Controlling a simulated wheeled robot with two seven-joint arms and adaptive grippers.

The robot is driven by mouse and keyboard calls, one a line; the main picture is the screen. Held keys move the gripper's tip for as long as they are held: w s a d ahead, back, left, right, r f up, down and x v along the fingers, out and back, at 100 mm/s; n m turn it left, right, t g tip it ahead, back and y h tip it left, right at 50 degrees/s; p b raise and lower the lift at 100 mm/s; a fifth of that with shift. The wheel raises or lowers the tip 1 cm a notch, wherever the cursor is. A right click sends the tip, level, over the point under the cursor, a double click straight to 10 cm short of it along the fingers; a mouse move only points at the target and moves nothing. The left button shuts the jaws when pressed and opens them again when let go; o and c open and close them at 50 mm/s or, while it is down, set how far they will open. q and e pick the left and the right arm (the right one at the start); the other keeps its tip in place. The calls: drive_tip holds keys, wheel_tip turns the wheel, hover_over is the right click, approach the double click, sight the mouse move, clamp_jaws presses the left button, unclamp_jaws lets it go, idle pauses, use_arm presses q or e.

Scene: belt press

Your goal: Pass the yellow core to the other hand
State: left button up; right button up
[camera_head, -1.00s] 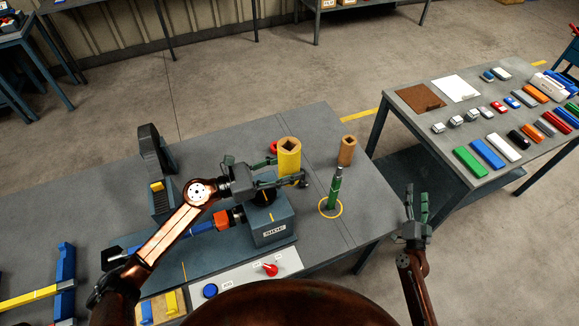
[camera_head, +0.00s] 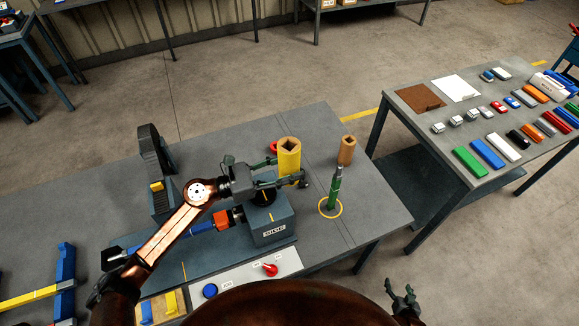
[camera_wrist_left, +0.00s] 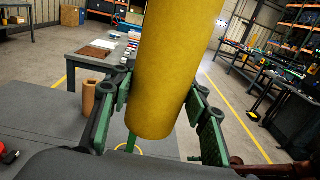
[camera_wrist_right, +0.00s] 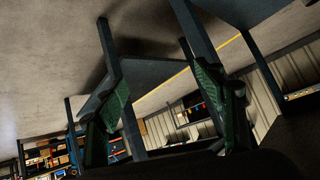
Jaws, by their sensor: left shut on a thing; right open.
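The yellow core (camera_head: 289,157) is an upright cylinder with a dark square hole in its tan top. My left gripper (camera_head: 285,182) is shut on it and holds it above the grey press block marked SIDE (camera_head: 272,232). In the left wrist view the yellow core (camera_wrist_left: 170,75) stands between the green finger pads (camera_wrist_left: 165,110). My right gripper (camera_head: 403,296) is open and empty at the bottom right, off the table's edge and well apart from the core. In the right wrist view its green-padded fingers (camera_wrist_right: 165,100) are spread with nothing between them.
A green pointed post (camera_head: 335,190) stands in a yellow ring on the table, right of the core. A tan core (camera_head: 347,150) stands behind it. A red knob (camera_head: 270,269) and blue button (camera_head: 210,291) sit on a front panel. A second table (camera_head: 430,120) stands right.

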use_arm(q)
drive_tip(key=o, duration=0.9)
drive_tip(key=c, duration=1)
use_arm(e)
drive_tip(key=s+a+f+n+g, duration=0.2)
drive_tip(key=s+a+f+g, duration=0.1)
drive_tip(key=s, duration=0.7)
drive_tip(key=s+a+f+n+g+y, duration=0.1)
drive_tip(key=s+a+f+g, duration=0.2)
drive_tip(key=s+a+f, duration=0.3)
drive_tip(key=s+a+f+n+g, duration=0.2)
drive_tip(key=s+a+f, duration=0.3)
drive_tip(key=s, duration=1.1)
drive_tip(key=shift+f+n+g+y, duration=0.3)
drive_tip(key=shift+f+g+y, duration=0.1)
drive_tip(key=shift+f, duration=1.2)
